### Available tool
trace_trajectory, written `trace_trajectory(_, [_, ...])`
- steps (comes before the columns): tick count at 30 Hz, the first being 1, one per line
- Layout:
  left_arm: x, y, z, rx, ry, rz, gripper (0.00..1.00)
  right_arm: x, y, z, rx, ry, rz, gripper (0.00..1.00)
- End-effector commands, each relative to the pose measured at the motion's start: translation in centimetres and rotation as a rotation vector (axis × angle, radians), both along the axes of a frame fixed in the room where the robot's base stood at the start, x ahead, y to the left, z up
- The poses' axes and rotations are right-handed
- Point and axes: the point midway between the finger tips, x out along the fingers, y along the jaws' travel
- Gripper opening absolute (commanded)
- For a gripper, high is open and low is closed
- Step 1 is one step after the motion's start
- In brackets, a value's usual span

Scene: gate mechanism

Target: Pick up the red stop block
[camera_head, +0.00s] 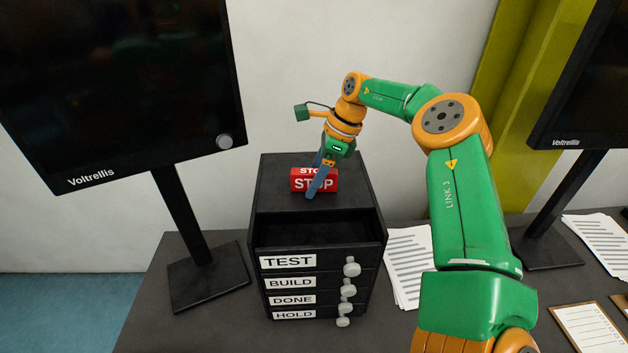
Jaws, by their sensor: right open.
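The red stop block (300,184) with white STOP lettering sits on top of the black drawer cabinet (276,201). My right gripper (314,190) points down at the block, and its blue fingers overlap the block's right part in the picture. The gripper is open. The near finger hides part of the block, and I cannot tell whether the fingers touch it. My left gripper does not show.
The cabinet's drawers are labelled TEST (287,262), BUILD, DONE and HOLD, with grey knobs; the top TEST drawer is pulled out. A monitor (120,90) stands left, another (590,80) right. Papers (408,255) lie beside the cabinet.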

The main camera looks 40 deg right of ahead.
Motion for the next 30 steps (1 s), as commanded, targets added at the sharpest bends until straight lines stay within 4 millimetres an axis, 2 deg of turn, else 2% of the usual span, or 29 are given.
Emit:
trace_trajectory(3, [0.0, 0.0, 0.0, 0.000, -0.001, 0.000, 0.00, 0.0, 0.0, 0.0, 0.000, 0.000, 0.000, 0.68])
trace_trajectory(4, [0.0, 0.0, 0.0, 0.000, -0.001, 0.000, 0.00, 0.0, 0.0, 0.0, 0.000, 0.000, 0.000, 0.62])
trace_trajectory(11, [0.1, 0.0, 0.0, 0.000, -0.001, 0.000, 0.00, 0.0, 0.0, 0.0, 0.000, 0.000, 0.000, 0.00])
trace_trajectory(21, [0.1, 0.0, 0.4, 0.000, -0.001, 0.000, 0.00, 0.0, 0.0, 0.4, 0.000, 0.000, 0.000, 0.00])
trace_trajectory(23, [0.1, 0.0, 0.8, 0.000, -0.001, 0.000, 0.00, 0.0, 0.0, 1.0, -0.001, -0.001, 0.000, 0.00])
trace_trajectory(25, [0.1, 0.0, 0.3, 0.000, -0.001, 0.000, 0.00, 0.1, 0.0, 1.9, -0.002, -0.004, 0.000, 0.00])
trace_trajectory(27, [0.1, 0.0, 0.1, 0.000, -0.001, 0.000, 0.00, 0.2, 0.0, 3.8, -0.004, -0.007, 0.000, 0.00])
trace_trajectory(30, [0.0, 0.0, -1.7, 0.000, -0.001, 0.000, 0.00, -1.9, 0.2, 5.5, -0.001, -0.012, 0.003, 0.00])
